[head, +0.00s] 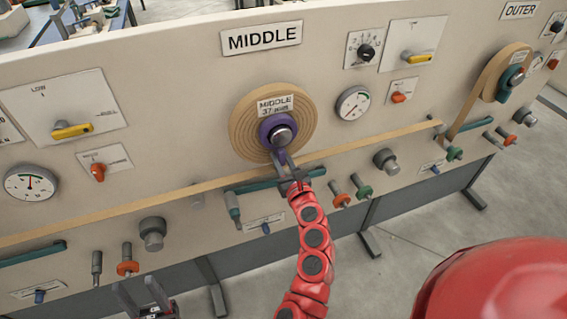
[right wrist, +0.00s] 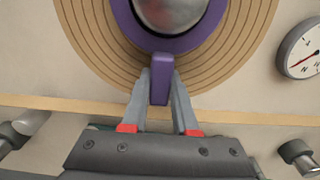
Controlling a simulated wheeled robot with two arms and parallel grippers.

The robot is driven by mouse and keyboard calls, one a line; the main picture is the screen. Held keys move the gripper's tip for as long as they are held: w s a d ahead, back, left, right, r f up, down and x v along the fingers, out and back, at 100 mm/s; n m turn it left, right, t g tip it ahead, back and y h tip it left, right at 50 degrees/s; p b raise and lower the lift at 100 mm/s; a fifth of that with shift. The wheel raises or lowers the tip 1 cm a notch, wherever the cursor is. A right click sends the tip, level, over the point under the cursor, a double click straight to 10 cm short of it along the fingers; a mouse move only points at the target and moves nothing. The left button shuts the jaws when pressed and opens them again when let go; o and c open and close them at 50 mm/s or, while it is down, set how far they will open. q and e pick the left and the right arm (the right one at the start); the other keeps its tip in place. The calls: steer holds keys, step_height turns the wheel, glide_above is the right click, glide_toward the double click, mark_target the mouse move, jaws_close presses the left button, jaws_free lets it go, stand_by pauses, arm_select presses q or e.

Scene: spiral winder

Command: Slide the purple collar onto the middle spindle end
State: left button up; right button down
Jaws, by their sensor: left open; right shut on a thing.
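The purple collar (head: 265,129) is around the silver middle spindle end (head: 283,136), in front of the tan wound roll (head: 242,117). In the right wrist view the collar's ring (right wrist: 133,38) encircles the lower part of the rounded metal spindle end (right wrist: 170,10); its top is cut off. My right gripper (head: 281,158) is below the spindle, shut on the collar's purple tab (right wrist: 160,82), one finger on each side. How deep the collar sits is hard to tell. My left gripper (head: 142,296) is open and empty at the lower left, away from the panel.
A MIDDLE sign (head: 261,38) hangs above the roll. A gauge (head: 352,103) is right of it. A tan strip (head: 180,193) runs across the panel below. A teal-handled bar (head: 255,186) and several knobs stick out near my right gripper. The OUTER roll (head: 490,82) is at far right.

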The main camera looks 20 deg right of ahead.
steer(key=shift+w+f, duration=0.15)
steer(key=shift+w, duration=0.1)
steer(key=shift+c, duration=0.6)
jaws_free()
steer(key=s, duration=0.8)
steer(key=shift+d, duration=0.15)
stand_by(0.6)
stand_by(0.4)
